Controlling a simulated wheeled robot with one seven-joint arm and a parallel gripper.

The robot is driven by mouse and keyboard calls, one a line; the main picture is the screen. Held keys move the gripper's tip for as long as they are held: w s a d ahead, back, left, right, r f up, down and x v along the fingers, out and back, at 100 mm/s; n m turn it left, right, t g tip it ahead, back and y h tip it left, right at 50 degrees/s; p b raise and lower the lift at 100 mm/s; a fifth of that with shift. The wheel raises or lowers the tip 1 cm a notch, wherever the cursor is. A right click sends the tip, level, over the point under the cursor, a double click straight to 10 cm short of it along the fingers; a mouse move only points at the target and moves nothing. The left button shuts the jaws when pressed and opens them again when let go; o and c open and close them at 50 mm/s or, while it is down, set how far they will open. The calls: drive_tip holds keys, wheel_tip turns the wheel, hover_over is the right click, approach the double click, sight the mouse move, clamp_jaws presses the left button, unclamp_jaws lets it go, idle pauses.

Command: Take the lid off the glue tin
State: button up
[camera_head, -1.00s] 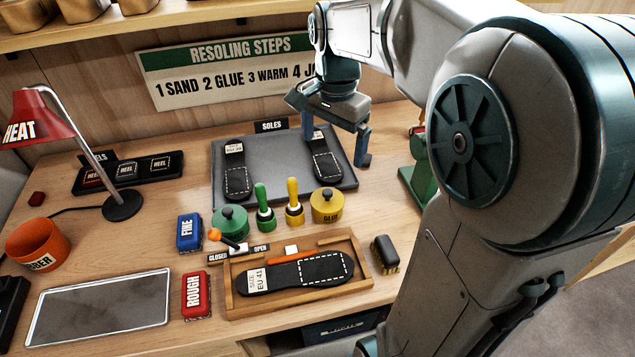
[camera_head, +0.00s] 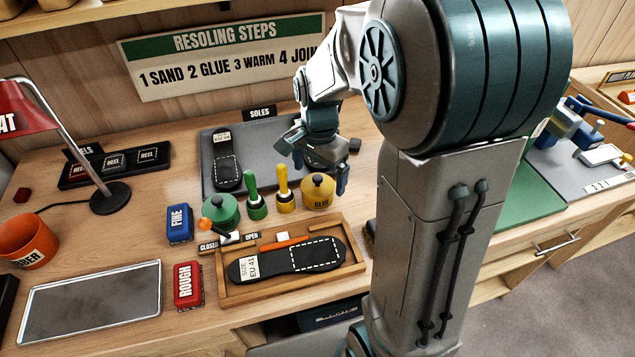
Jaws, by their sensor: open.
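The glue tin (camera_head: 322,201) is a yellow round tin with a dark knob on its lid (camera_head: 318,181), and the lid sits on it. It stands behind the wooden tray, right of the yellow-handled brush. My gripper (camera_head: 320,177) is low over the soles mat, just behind and above the glue tin. Its two blue fingers are spread apart, one left of the tin's knob and one to its right. I cannot tell whether either finger touches the tin.
A green tin (camera_head: 223,212), a green brush (camera_head: 256,203) and a yellow brush (camera_head: 285,195) stand close left of the glue tin. The wooden tray (camera_head: 232,297) with a sole is in front. A black sole (camera_head: 227,173) lies on the grey mat (camera_head: 207,150).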

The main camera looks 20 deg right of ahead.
drive_tip(key=shift+f, duration=0.8)
drive_tip(key=c, duration=1.1)
drive_tip(key=shift+o, duration=0.2)
